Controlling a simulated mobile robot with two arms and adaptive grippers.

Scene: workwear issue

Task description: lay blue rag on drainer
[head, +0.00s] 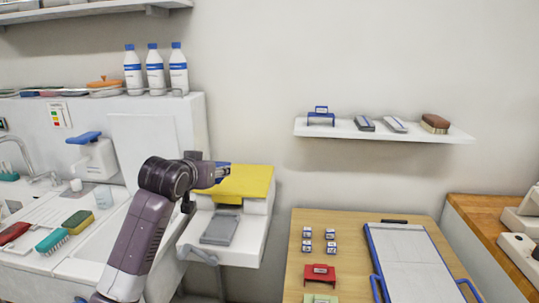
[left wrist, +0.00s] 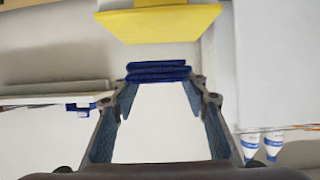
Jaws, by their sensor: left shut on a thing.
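My left gripper (head: 218,172) is raised in front of the wall, beside the yellow-topped white unit. In the left wrist view, its two fingers (left wrist: 158,86) are shut on the folded dark blue rag (left wrist: 157,70), which lies across their tips. In the head view only a small blue bit of the rag (head: 223,170) shows past the gripper. A white sink counter (head: 128,194) at the left seems to include the drainer; its exact bounds are unclear, and my left arm hides part of it. My right gripper is out of view.
A white dispenser (head: 96,158) stands behind. The yellow top (head: 245,182) is close to my gripper. A wooden table (head: 340,240) stands at the right.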

